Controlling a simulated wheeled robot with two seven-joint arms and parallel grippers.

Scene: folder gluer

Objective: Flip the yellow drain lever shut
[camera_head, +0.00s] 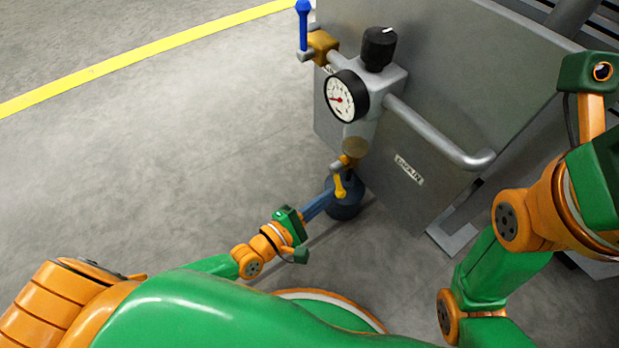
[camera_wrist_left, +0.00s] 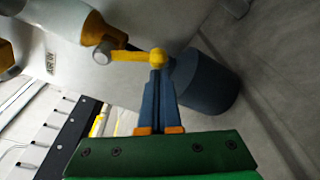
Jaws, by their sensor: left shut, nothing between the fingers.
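The yellow drain lever (camera_head: 340,188) hangs down from a small brass valve (camera_head: 345,162) below the gauge body. In the left wrist view the lever (camera_wrist_left: 130,56) runs sideways from its round grey hub to a yellow ball end (camera_wrist_left: 157,58). My left gripper (camera_head: 329,197) has its blue fingers shut with nothing between them. In the left wrist view the closed fingertips (camera_wrist_left: 158,72) are right at the ball end; whether they touch it I cannot tell. My right arm is at the right of the head view, but its fingers do not show.
A dark blue-grey cup (camera_head: 345,205) stands under the valve, close behind my left fingers. Above are a pressure gauge (camera_head: 342,98), a black knob (camera_head: 379,48) and a blue-handled valve (camera_head: 304,25). A grey panel (camera_head: 430,100) with a pipe stands behind. Floor at left is clear.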

